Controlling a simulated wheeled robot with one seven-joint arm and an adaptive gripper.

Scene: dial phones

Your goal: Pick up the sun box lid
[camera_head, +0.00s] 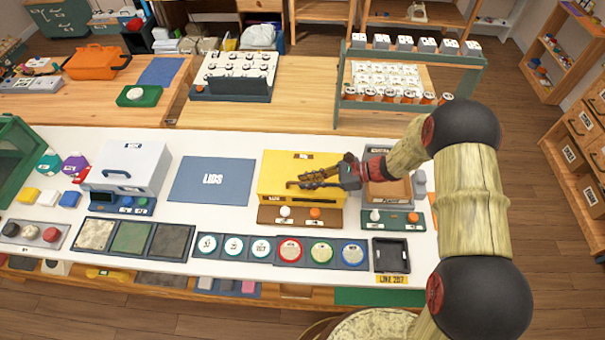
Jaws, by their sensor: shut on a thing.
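The yellow box (273,192), which I take to be the sun box, stands on the white table right of the blue mat. Its yellow lid (285,163) covers the top; a dark label near its far edge is too small to read. My gripper (297,184) reaches in from the right over the lid and is shut on it near the middle. The fingers hide the grip point. I cannot tell whether the lid is seated or slightly raised.
A blue mat marked LIDS (212,181) lies clear on the left. A pale grey box (131,161) stands further left. An open-topped box (390,190) stands close on the right, beneath my arm. Dial discs (321,252) line the front edge.

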